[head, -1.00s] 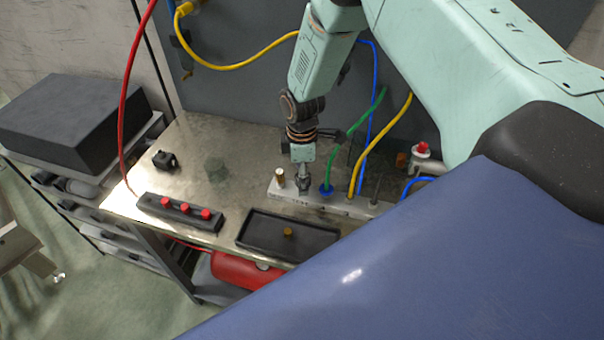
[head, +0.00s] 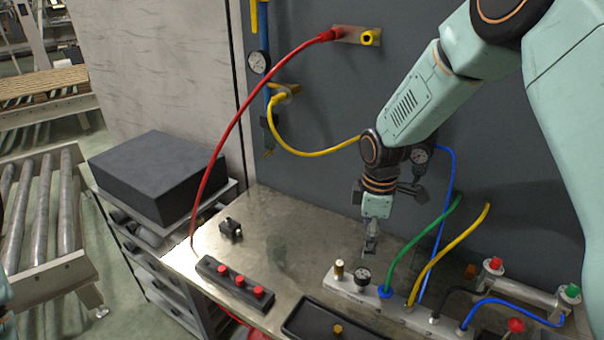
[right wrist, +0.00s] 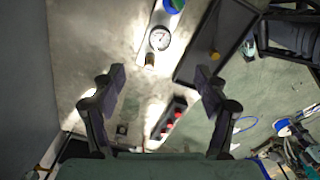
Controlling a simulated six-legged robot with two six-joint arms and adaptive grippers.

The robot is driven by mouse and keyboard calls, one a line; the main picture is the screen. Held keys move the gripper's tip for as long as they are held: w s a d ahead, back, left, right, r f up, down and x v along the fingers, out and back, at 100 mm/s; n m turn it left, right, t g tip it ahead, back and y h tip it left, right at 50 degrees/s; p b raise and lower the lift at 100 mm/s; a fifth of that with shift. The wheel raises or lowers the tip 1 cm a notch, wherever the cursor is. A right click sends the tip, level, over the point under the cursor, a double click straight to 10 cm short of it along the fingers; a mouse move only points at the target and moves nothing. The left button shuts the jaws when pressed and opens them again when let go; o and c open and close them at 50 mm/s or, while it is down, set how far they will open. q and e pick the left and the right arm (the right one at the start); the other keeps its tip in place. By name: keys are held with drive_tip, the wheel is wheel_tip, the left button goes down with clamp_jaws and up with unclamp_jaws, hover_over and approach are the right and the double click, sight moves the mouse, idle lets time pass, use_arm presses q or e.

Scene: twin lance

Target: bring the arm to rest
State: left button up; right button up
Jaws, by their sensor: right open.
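My right arm comes in from the right in the head view, bent down over the metal bench. My right gripper (head: 370,246) points down, small in that view, just above a round gauge (head: 363,277) on the pale manifold block (head: 394,308). In the right wrist view the gripper's dark fingers (right wrist: 160,86) are spread wide with nothing between them. The gauge (right wrist: 160,38) shows beyond the fingertips there, apart from them. A bit of my left arm shows at the left edge of the head view; its gripper is not seen.
Green, yellow, black and blue hoses rise from the manifold. A brass fitting (head: 339,269) stands beside the gauge. A dark tray (head: 297,322) and a strip with red knobs (head: 236,282) lie in front. A grey panel (head: 305,95) with hoses stands behind. The bench's left part is mostly clear.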

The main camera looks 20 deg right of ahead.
drive_tip(key=s+a+f+m, duration=0.2)
drive_tip(key=s+f, duration=0.2)
drive_tip(key=s, duration=0.1)
drive_tip(key=s+a+f+m, duration=0.2)
drive_tip(key=s+f, duration=0.2)
drive_tip(key=f, duration=0.1)
drive_tip(key=s+a+f+m, duration=0.2)
drive_tip(key=s+f, duration=0.2)
drive_tip(key=s, duration=0.1)
drive_tip(key=shift+s+a+f+y, duration=0.35)
drive_tip(key=shift+y, duration=0.05)
drive_tip(key=s+a+f+m, duration=0.15)
drive_tip(key=s+m, duration=0.55)
drive_tip(key=s, duration=1)
wheel_tip(320, 180, down, 25)
drive_tip(key=b, duration=2.4)
drive_tip(key=shift+d+f+h, duration=0.2)
drive_tip(key=shift+h, duration=0.2)
drive_tip(key=shift+w, duration=0.1)
